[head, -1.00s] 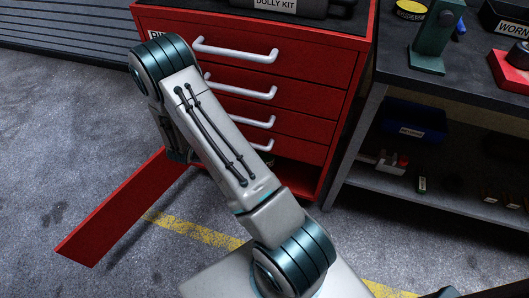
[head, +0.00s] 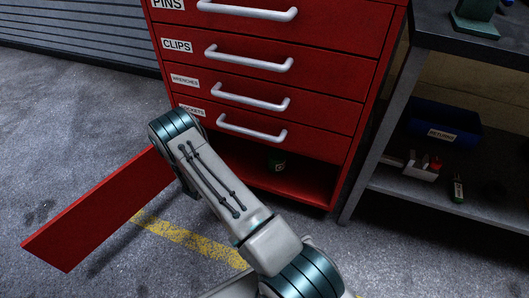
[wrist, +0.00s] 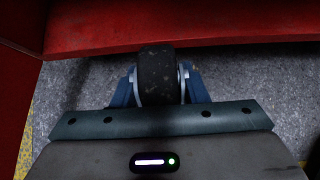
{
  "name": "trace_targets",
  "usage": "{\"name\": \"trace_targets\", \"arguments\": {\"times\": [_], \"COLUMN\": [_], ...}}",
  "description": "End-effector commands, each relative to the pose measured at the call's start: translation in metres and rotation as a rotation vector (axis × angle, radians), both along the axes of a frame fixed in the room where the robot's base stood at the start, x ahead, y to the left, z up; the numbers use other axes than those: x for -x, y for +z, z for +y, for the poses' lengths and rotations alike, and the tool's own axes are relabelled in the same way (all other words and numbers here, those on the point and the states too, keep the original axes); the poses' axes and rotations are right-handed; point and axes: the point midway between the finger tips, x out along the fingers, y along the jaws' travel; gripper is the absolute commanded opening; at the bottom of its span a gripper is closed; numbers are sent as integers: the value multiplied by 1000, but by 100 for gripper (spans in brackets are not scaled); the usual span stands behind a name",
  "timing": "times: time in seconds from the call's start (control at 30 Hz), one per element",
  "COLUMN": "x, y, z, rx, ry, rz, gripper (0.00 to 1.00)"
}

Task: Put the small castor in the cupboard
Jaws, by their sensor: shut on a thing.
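The small castor (wrist: 158,76), with a dark worn wheel and light metal side plates, is between the blue fingers of my gripper (wrist: 160,90) in the wrist view. The gripper is shut on it, and the wheel points forward. The cupboard (head: 300,180) is the open bottom compartment of the red cabinet in the head view. Its red door (head: 95,215) stands open to the left. In the wrist view a red cabinet edge (wrist: 230,32) lies just ahead of the castor. My arm hides the gripper and castor in the head view.
A can with a green label (head: 277,162) stands inside the cupboard. Closed drawers with white handles (head: 250,98) are above it. A grey workbench (head: 400,190) to the right holds a blue bin (head: 442,127) on its lower shelf. Open floor lies in front.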

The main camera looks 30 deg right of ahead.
Motion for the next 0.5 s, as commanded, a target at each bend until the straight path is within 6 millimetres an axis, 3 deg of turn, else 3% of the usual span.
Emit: {"name": "trace_targets", "arguments": {"times": [0.3,0.5], "x": [-49,-75], "y": [-3,-2], "z": [-65,-98], "rx": [1,0], "ry": [-6,-4], "rz": [-5,-3], "gripper": [3,3]}}
